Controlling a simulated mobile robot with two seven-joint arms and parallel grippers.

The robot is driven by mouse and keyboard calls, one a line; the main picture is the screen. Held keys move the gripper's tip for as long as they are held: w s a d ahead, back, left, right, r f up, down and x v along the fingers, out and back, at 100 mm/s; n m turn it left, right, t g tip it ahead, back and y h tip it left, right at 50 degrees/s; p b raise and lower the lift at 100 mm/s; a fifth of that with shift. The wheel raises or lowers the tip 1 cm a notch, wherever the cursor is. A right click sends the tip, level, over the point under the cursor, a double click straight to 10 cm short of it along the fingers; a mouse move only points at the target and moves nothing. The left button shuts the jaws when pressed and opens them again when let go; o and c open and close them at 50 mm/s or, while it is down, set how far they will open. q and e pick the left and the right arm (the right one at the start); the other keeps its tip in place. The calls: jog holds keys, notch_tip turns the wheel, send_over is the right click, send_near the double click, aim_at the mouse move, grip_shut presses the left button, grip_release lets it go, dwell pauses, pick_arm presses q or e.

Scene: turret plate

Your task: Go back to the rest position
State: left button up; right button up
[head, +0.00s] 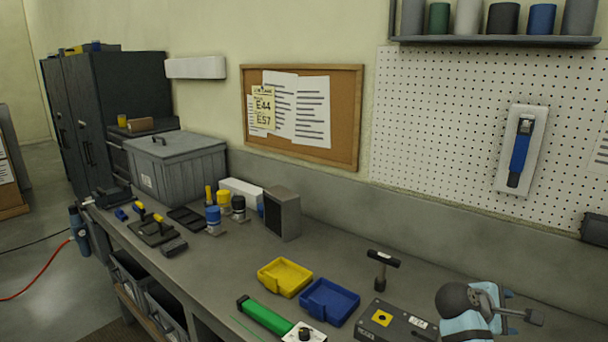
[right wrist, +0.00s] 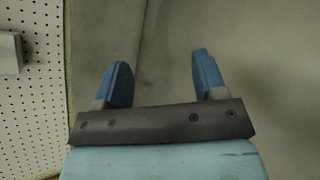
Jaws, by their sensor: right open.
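My right gripper (right wrist: 160,58) shows in the right wrist view. Its two blue fingers stand wide apart with nothing between them. Behind the gap is only a plain, blurred grey-beige surface, and no object touches the fingers. A white pegboard (right wrist: 32,110) is at the left of that view. My left gripper is not in the head view. A light-blue and dark grey shape is at the bottom right of the head view, and I cannot tell its exact parts.
The grey workbench (head: 225,262) holds a yellow bin (head: 285,277), a blue bin (head: 329,301), a green-handled tool (head: 265,316), a dark box (head: 398,322), a hammer (head: 381,268) and a large grey crate (head: 178,168). A corkboard (head: 345,100) hangs behind. Bench between crate and bins is partly clear.

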jog(key=s+a+f+m+y, duration=0.1)
jog(key=s+a+f+y, duration=0.1)
jog(key=s+f, duration=0.2)
jog(key=s+a+f+m+t+y, duration=0.1)
jog(key=s+a+f+y, duration=0.1)
jog(key=s+f, duration=0.2)
jog(key=s+a+f+m+y, duration=0.1)
jog(key=s+a+f+m, duration=0.1)
jog(key=s, duration=0.5)
jog(key=shift+s+a+f+t+y, duration=0.1)
jog(key=shift+a+f+t+y, duration=0.15)
jog(key=shift+f, duration=0.3)
jog(key=shift+s+a+f+t+y, duration=0.1)
jog(key=shift+a+f+t+y, duration=0.05)
jog(key=shift+a+f, duration=0.3)
jog(key=s+a+m+g+y, duration=0.1)
jog(key=s+a+m+y, duration=0.2)
jog(key=s+a, duration=0.35)
jog(key=s+a+m+y, duration=0.2)
jog(key=s+a+y, duration=0.15)
jog(key=s, duration=0.65)
jog(key=w+a+f+t+y, duration=0.1)
jog(key=w+a+f+t, duration=0.1)
jog(key=f, duration=0.5)
jog(key=w+a+f+t+y, duration=0.2)
jog(key=w+a+f+t, duration=0.1)
jog(key=f, duration=0.4)
jog(key=shift+w+a+n+t, duration=0.4)
jog(key=shift+a+t, duration=0.15)
jog(key=shift+t, duration=0.65)
